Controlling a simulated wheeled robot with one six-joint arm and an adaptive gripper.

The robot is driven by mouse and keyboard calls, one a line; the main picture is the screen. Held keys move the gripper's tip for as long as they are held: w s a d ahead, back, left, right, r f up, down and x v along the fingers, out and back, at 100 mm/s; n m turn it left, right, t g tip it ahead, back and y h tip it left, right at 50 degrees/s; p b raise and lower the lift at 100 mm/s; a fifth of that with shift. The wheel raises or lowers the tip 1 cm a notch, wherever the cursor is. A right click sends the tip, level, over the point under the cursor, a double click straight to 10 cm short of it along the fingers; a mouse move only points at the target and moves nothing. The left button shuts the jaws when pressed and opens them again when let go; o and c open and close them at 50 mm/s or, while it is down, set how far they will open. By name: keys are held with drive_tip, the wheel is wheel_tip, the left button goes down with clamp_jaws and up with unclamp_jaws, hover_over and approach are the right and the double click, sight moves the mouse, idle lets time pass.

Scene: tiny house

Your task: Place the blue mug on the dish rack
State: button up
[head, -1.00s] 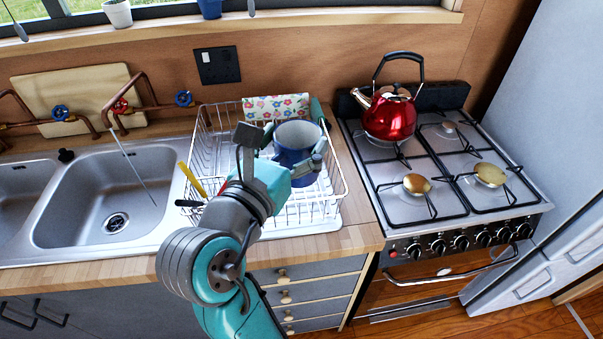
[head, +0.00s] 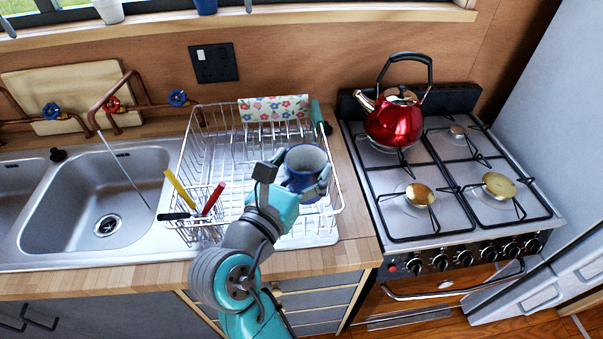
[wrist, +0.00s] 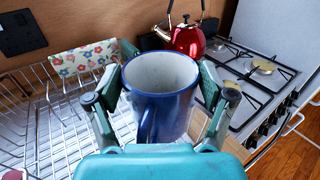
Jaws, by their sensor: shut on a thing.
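The blue mug (head: 305,167) has a pale inside and is upright at the right part of the dish rack, in the head view. My gripper (head: 308,180) is shut on it, one finger on each side, as the wrist view shows. In the wrist view the mug (wrist: 160,110) faces me with its handle toward my palm. The white wire dish rack (head: 338,205) stands on the counter between sink and stove. The mug is over or inside the rack; whether its base touches the wires is hidden.
The rack holds a flowered item (head: 273,108) at the back and utensils (head: 214,198) in a front-left holder. A red kettle (head: 394,122) stands on the stove (head: 450,215) to the right. The sink (head: 95,200) is to the left. The rack's left-middle is bare.

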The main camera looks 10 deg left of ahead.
sight(296, 187)
drive_tip(key=shift+f, duration=1.2)
drive_tip(key=shift+f, duration=0.5)
drive_tip(key=o, duration=1.3)
